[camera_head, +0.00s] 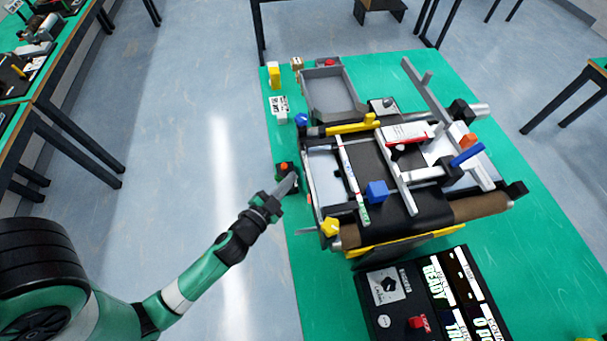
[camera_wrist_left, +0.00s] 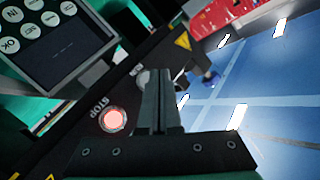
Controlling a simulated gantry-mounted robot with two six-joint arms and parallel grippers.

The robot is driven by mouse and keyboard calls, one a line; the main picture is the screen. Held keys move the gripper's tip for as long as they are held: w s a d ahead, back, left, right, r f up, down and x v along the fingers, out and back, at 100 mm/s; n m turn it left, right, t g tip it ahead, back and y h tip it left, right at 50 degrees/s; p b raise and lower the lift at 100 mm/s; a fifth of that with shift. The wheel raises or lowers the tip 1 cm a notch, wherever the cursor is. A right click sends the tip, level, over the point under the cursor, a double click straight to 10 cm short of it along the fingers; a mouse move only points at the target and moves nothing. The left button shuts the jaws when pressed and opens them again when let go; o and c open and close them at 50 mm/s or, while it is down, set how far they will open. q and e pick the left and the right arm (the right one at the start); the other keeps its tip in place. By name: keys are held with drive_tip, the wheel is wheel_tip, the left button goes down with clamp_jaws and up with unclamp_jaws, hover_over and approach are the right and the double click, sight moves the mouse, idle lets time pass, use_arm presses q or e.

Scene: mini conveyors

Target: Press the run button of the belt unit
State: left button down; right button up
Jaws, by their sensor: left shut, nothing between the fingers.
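The belt unit (camera_head: 385,215) stands on the green table, with a dark belt and a brown roller end. A small black button box (camera_head: 281,177) with an orange-red button sits at its left side. My left gripper (camera_head: 293,178) is shut and empty, its tip over this box. In the left wrist view the shut fingers (camera_wrist_left: 158,100) point at a black panel with a glowing red button (camera_wrist_left: 112,119) labelled STOP. A pale round button (camera_wrist_left: 143,78) shows partly behind the fingertips; I cannot read its label or tell whether they touch it. My right gripper is not in view.
A blue cube (camera_head: 377,191) and a red-and-white box (camera_head: 405,133) are on the belt unit. A grey tray (camera_head: 330,96) lies behind it. A black panel (camera_head: 395,313) with a red button stands in front. Open floor lies left of the table.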

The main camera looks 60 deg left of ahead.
use_arm(q)
drive_tip(key=shift+w, duration=0.1)
drive_tip(key=shift+w+d+b, duration=0.15)
drive_tip(key=shift+w+b, duration=0.15)
